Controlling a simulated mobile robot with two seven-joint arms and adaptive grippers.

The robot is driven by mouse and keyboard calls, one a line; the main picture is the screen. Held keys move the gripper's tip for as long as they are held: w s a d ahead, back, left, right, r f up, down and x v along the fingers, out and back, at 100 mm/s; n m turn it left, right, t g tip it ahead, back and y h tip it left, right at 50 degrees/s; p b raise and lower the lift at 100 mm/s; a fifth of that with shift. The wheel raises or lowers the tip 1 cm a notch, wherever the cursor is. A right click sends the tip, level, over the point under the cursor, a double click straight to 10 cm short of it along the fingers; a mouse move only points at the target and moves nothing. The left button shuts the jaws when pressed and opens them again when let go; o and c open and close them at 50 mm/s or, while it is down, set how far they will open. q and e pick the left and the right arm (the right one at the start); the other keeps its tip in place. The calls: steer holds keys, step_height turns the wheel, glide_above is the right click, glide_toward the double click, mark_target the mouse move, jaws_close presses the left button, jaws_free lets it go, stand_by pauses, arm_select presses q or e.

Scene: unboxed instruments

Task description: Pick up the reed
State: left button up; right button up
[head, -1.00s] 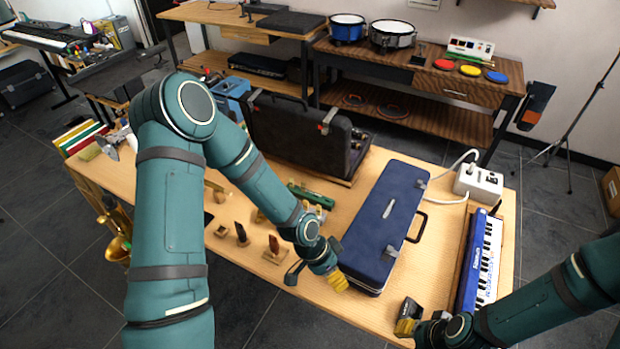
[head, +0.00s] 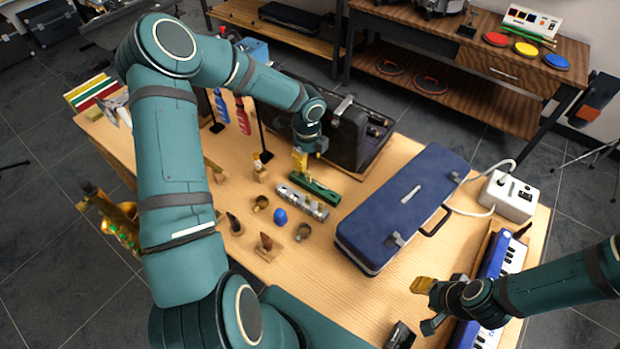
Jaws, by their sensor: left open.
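A small pale piece on a wooden block (head: 259,167) stands on the table in the head view; it may be the reed, but it is too small to be sure. My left gripper (head: 300,161) is open and points down with yellow fingertips over the green harmonica-like bar (head: 314,188), to the right of that piece and apart from it. Nothing shows between its fingers. My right gripper (head: 425,303) is open and empty at the right, between the blue case (head: 402,205) and the keyboard (head: 497,284).
A dark mouthpiece (head: 235,225), a brown one (head: 266,243), two rings (head: 261,203) (head: 303,232), a blue egg (head: 281,216) and a silver bar (head: 303,203) crowd the table's middle. An open black case (head: 345,139) stands behind.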

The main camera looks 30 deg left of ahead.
mark_target(309, 176)
arm_select(q)
steer(key=f, duration=0.6)
steer(key=f+b, duration=0.1)
steer(key=f, duration=0.2)
steer(key=shift+w+f, duration=0.25)
steer(key=shift+f, duration=0.1)
jaws_close()
